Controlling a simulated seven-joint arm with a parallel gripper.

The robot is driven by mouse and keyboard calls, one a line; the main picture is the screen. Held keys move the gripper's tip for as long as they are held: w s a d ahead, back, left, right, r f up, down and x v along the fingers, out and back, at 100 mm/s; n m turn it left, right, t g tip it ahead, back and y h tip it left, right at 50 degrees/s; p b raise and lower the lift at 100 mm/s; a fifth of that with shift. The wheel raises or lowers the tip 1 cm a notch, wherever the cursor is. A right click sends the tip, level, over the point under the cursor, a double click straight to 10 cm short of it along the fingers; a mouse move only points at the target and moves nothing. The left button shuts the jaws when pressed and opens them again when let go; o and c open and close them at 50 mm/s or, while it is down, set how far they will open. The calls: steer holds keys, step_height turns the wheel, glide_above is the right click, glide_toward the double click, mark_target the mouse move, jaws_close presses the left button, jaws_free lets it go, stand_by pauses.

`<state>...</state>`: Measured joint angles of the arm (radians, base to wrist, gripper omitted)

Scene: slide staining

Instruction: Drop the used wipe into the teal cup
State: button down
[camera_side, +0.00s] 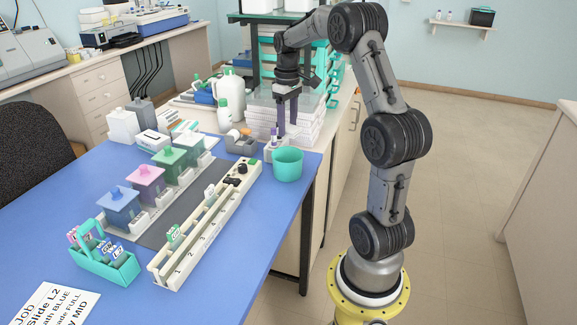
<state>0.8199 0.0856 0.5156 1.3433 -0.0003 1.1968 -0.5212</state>
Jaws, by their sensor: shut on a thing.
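The teal cup (287,165) stands upright near the right edge of the blue table, its open top facing up. My gripper (287,128) points down behind the cup and a little above it, in front of the stacked white trays. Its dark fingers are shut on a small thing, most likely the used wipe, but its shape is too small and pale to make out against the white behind. I cannot see inside the cup, and no other wipe can be made out on the table.
A small white holder with purple-topped items (274,147) stands just behind the cup, close to my fingertips. A long white numbered rack (205,230) lies left of the cup. White bottles (231,95) stand behind. The blue table's front right is clear.

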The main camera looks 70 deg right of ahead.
steer(key=shift+f, duration=2.95)
steer(key=shift+c, duration=1)
jaws_free()
step_height(320, 180, up, 14)
steer(key=shift+f, duration=0.1)
